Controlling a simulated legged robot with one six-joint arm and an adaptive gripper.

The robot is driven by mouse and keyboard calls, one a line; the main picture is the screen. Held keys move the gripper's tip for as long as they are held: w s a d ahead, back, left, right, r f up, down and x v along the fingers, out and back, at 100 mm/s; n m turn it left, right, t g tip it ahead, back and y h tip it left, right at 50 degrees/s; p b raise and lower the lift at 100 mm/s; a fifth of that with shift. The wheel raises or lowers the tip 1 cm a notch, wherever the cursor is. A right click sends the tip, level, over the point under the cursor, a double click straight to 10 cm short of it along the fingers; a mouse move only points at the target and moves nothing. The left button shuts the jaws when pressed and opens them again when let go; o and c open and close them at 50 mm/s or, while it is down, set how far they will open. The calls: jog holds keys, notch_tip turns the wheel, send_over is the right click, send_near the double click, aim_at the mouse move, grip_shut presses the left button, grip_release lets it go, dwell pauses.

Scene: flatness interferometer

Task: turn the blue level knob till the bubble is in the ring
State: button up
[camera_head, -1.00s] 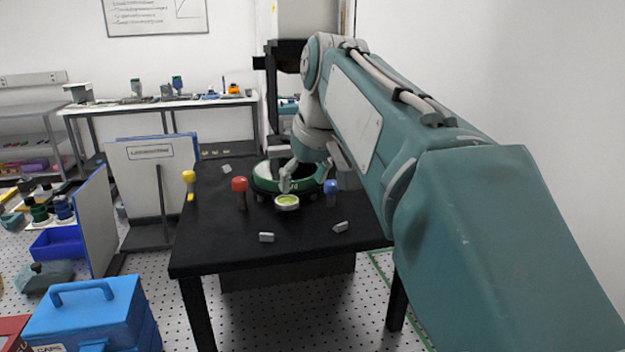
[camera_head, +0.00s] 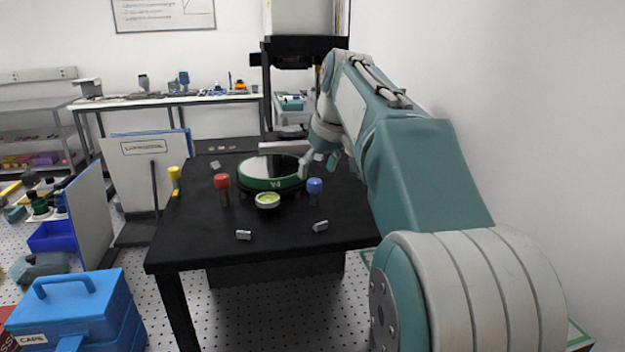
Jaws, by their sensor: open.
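The blue level knob (camera_head: 314,186) stands upright on the black table, right of the round level vial (camera_head: 267,203). The vial has a pale rim and a yellow-green face; the bubble and ring are too small to make out. Behind it is the round green-rimmed stage (camera_head: 268,184) with a pale, shiny top. My gripper (camera_head: 318,164) is open just behind and above the blue knob, near the stage's right edge. I see no contact with the knob, but the small view leaves the exact gap unclear.
A red knob (camera_head: 222,181) and a yellow knob (camera_head: 174,173) stand to the left. Small grey blocks (camera_head: 243,235) and (camera_head: 320,226) lie on the black table (camera_head: 195,245) in front. A dark frame stands behind the stage. A blue box (camera_head: 85,305) sits lower left.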

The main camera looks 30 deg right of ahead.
aim_at(315, 181)
jog(key=f, duration=0.2)
jog(key=w+d+f, duration=0.1)
jog(key=shift+w+a, duration=0.1)
jog(key=shift+a, duration=0.75)
jog(key=shift+c, duration=0.9)
jog(key=c, duration=0.5)
jog(key=shift+d, duration=0.3)
grip_shut()
jog(key=shift+d+f, duration=0.1)
jog(key=shift+d, duration=0.05)
